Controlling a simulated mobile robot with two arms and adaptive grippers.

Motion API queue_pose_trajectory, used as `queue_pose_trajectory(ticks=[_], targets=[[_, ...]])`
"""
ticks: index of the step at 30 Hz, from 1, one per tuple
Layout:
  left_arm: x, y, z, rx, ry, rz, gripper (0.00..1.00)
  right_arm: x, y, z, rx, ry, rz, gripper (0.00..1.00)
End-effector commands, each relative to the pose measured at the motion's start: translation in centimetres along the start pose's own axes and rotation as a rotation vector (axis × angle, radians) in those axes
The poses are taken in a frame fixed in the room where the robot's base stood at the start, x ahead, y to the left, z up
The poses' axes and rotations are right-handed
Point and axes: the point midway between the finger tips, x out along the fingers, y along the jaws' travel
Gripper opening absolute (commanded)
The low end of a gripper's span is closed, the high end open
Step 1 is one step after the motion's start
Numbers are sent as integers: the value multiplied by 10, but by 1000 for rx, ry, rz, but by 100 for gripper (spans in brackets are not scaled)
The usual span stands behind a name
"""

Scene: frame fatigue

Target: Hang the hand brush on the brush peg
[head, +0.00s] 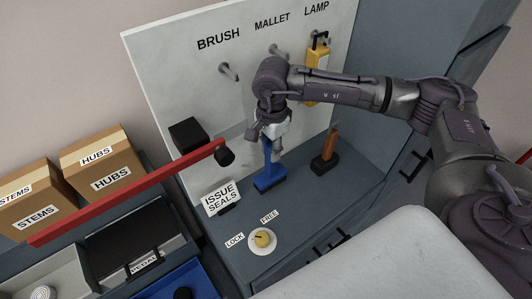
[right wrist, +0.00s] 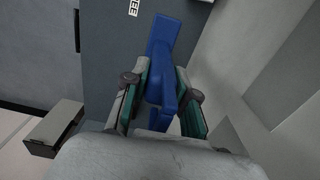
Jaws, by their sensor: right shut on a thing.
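The blue hand brush (head: 269,178) stands upright on the grey bench top, its handle pointing up. My right gripper (head: 270,142) comes down from above and is shut on its handle. In the right wrist view, the blue brush (right wrist: 164,38) lies between the two finger pads of my gripper (right wrist: 160,88). The brush peg (head: 229,72) sticks out of the white board under the BRUSH label, bare, up and left of my gripper. My left gripper is not in view.
The mallet (head: 325,160), with an orange handle, stands right of the brush. A yellow lamp (head: 317,66) hangs under LAMP; the mallet peg (head: 280,51) is bare. A red bar (head: 130,194) with a black end reaches in from the left. A yellow knob (head: 263,238) sits in front.

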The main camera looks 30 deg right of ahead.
Motion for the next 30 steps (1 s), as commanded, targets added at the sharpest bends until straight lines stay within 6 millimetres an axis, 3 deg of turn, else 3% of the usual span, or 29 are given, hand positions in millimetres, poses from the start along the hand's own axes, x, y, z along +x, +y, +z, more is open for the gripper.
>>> queue_pose_trajectory(ticks=[5,12,27,28,30], targets=[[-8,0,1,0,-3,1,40,8,-10,9,0,1,0,7],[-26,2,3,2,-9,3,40,38,-10,9,0,1,2,7],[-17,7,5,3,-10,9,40,50,-10,8,0,1,-1,7],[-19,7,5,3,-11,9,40,49,-10,8,0,1,-1,30],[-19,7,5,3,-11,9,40,49,-10,8,0,1,0,42]])
